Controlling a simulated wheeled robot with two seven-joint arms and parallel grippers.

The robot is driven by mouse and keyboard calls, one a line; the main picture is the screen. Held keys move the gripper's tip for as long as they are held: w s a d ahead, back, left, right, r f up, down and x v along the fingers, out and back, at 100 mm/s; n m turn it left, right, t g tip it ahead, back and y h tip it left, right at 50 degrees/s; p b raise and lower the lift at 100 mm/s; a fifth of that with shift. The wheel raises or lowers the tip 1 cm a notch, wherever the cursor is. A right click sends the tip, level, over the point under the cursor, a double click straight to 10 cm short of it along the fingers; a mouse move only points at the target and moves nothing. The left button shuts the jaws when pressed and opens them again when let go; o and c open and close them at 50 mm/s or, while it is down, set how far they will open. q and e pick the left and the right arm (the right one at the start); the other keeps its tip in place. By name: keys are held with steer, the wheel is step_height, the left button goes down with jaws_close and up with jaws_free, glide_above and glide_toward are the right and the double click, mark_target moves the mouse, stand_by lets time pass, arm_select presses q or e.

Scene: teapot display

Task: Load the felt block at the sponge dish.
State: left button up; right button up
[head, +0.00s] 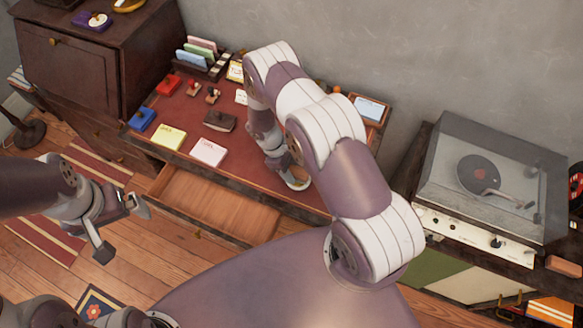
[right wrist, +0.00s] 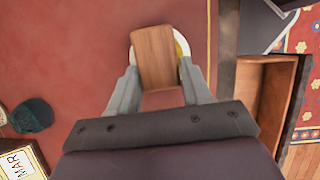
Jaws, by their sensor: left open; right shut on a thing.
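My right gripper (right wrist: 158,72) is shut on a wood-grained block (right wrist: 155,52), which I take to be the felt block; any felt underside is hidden. Behind the block in the right wrist view, a round white dish with yellow in it (right wrist: 183,46) shows, mostly covered. I cannot tell whether block and dish touch. In the head view my right gripper (head: 284,172) is low over the desk's front, and the white dish rim (head: 299,185) shows beside it; the block is not discernible there. My left gripper (head: 125,228) is open and empty, left of the open drawer.
The desk (head: 185,103) has a red top with note pads (head: 208,152), a dark brown blotter (head: 219,121) and stamps. Its drawer (head: 215,205) is open and empty.

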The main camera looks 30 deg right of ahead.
mark_target(292, 169)
steer(key=shift+f+b, duration=0.2)
steer(key=shift+b, duration=0.15)
stand_by(1.1)
step_height(292, 169, up, 7)
steer(key=p, duration=0.5)
stand_by(0.4)
